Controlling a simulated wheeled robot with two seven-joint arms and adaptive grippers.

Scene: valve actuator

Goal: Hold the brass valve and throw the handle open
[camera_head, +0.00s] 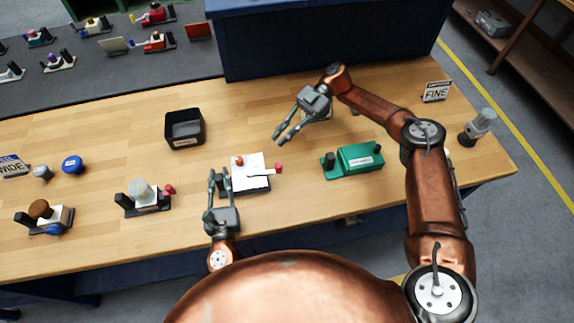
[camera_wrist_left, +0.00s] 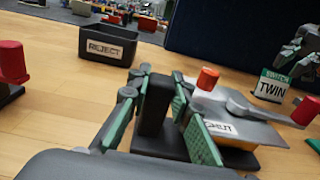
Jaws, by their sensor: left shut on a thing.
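The valve unit (camera_head: 254,176) sits on the table at the centre, with a white top and a red knob at its right end. In the left wrist view it has a SHUT label (camera_wrist_left: 218,127), an orange-red cap (camera_wrist_left: 208,78), a brass-coloured strip under the white top and a grey lever handle (camera_wrist_left: 252,107) reaching right to a red knob (camera_wrist_left: 305,110). My left gripper (camera_head: 219,174) is shut on the unit's black upright post (camera_wrist_left: 155,107), with a finger on each side. My right gripper (camera_head: 281,138) is open and empty, above and right of the unit, apart from it.
A black REJECT bin (camera_head: 185,130) stands behind left. A green unit (camera_head: 358,159) stands to the right, and a unit with a white knob (camera_head: 147,197) to the left. A TWIN sign (camera_wrist_left: 271,86) stands behind the valve. A dark blue panel (camera_head: 330,35) rises along the back.

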